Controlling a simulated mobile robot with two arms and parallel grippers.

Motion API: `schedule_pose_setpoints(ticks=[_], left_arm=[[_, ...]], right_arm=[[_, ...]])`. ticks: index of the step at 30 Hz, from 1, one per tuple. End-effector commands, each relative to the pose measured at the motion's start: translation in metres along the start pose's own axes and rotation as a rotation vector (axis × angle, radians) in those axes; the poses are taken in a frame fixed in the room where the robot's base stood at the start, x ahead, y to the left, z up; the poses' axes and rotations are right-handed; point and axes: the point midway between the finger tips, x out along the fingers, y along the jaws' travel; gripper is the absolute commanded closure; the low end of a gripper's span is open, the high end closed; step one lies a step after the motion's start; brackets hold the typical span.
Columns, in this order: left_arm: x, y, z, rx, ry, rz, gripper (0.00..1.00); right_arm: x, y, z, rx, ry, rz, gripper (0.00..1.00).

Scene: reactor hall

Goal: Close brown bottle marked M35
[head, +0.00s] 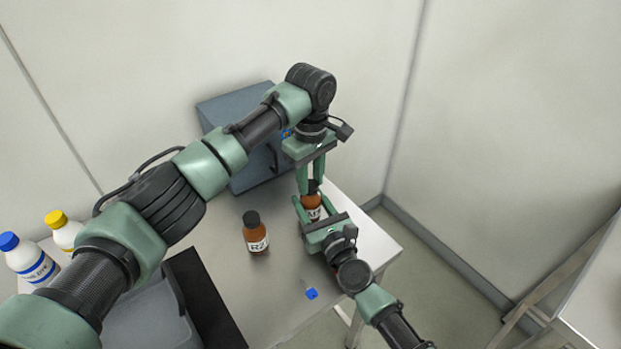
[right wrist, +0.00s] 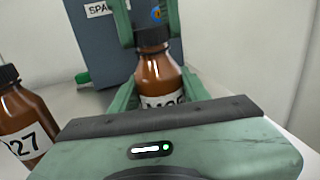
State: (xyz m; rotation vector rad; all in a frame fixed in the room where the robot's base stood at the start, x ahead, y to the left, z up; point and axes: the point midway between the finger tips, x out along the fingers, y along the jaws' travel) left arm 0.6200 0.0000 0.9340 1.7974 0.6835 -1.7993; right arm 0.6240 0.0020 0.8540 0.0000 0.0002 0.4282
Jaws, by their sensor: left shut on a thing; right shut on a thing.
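A brown bottle (head: 312,207) with a black cap (right wrist: 152,38) stands upright near the right part of the table. In the right wrist view the bottle (right wrist: 158,74) has a white label, mostly hidden by my gripper, so its marking cannot be read in full. My right gripper (head: 309,205) is shut on the bottle's body from the front. My left gripper (head: 312,186) points down from above and is shut on the black cap, which sits on the bottle's neck; I cannot tell how tight it is.
Another brown bottle (head: 256,234), with 27 on its label, stands to the left. A grey-blue cabinet (head: 243,180) is behind. White bottles with a blue cap (head: 30,258) and a yellow cap (head: 64,230) stand far left.

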Motion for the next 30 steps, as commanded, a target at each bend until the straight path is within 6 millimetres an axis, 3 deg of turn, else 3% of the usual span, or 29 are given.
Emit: schedule_pose_setpoints(ticks=[30], left_arm=[[0.0014,0.0003,-0.0011,2.467,0.001,-0.003,1.00]], right_arm=[[-0.0001,-0.0001,-0.0002,0.000,0.000,0.000,1.00]])
